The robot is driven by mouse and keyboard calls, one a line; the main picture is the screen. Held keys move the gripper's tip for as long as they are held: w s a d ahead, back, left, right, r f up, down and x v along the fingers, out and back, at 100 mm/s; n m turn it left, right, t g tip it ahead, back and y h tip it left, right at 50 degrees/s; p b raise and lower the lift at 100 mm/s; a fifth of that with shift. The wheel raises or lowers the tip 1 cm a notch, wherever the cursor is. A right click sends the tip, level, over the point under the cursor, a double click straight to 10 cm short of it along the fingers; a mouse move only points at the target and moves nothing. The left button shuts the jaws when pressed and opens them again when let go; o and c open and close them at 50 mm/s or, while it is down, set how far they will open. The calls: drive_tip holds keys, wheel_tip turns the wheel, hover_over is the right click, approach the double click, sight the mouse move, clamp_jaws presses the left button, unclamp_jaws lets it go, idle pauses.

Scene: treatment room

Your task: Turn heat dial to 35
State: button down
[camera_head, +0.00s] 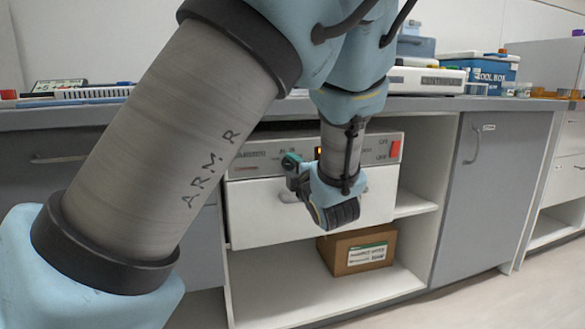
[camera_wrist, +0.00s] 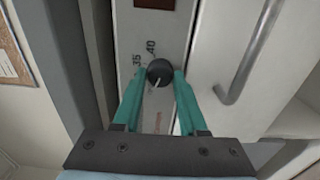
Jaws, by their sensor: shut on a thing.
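The heat dial (camera_wrist: 160,71) is a small dark round knob on the light front panel (camera_wrist: 141,20) of a drawer unit. In the wrist view, printed marks 35 and 40 lie just left of and above the dial. A pale pointer line on the knob points down and to the left in that view, below the 35 mark. My gripper (camera_wrist: 161,76) is shut on the dial, with one teal finger on each side. In the head view my gripper (camera_head: 291,161) is at the unit's panel, and it hides the dial.
The white warming unit (camera_head: 250,205) stands in an open cabinet bay, with a red switch (camera_head: 395,149) at its panel's right end. Its drawer handle (camera_wrist: 250,55) stands out near my fingers. A cardboard box (camera_head: 340,258) sits on the shelf below. The counter (camera_head: 430,104) overhangs the bay.

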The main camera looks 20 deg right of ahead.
idle(0.3)
drive_tip(key=m+p, duration=0.3)
drive_tip(key=m, duration=0.1)
drive_tip(key=shift+r, duration=0.15)
drive_tip(key=m+p, duration=0.8)
drive_tip(key=m, duration=0.1)
drive_tip(key=m+p, duration=0.3)
drive_tip(key=m, duration=0.1)
drive_tip(key=shift+m, duration=0.3)
drive_tip(key=shift+f+p, duration=0.2)
drive_tip(key=shift+p, duration=0.1)
drive_tip(key=shift+c, duration=2.3)
unclamp_jaws()
